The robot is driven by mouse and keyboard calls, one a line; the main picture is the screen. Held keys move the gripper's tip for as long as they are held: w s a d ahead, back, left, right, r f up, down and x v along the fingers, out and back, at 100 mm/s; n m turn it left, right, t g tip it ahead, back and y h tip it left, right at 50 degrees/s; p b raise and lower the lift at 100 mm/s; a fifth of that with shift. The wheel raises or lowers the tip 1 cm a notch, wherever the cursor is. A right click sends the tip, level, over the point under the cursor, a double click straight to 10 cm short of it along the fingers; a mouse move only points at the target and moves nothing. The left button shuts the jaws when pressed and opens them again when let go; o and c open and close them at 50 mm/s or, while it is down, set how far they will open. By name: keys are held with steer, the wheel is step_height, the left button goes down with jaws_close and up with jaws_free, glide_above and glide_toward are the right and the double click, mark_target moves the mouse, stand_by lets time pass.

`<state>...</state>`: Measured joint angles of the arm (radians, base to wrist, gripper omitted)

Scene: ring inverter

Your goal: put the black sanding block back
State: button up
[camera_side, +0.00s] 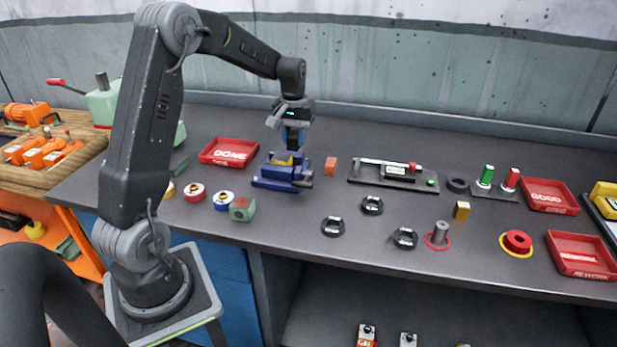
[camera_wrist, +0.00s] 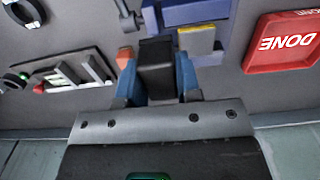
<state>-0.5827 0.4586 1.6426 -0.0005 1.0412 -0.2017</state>
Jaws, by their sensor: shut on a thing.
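My gripper (camera_side: 292,138) hangs above the back of the blue vise (camera_side: 283,176). In the wrist view my gripper (camera_wrist: 158,78) has its two blue fingers shut on the black sanding block (camera_wrist: 156,52), one finger on each side. The block is hard to make out in the side view. The vise (camera_wrist: 195,14) shows just beyond the block in the wrist view. A yellowish piece (camera_side: 285,158) sits in the vise jaws and also shows in the wrist view (camera_wrist: 196,40). I cannot tell the block's exact height above the bench.
A red-orange block (camera_side: 330,166) stands right of the vise, close beside my gripper in the wrist view (camera_wrist: 124,57). The red DONE tray (camera_side: 229,151) is to the left. A gauge fixture (camera_side: 393,173) lies to the right. A green block (camera_side: 242,209) and several rings stand in front.

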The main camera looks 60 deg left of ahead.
glide_above(323, 194)
step_height(323, 194, down, 4)
steer(key=shift+w+f, duration=0.1)
steer(key=shift+f, duration=3.95)
steer(key=shift+f, duration=0.15)
steer(key=o, duration=0.6)
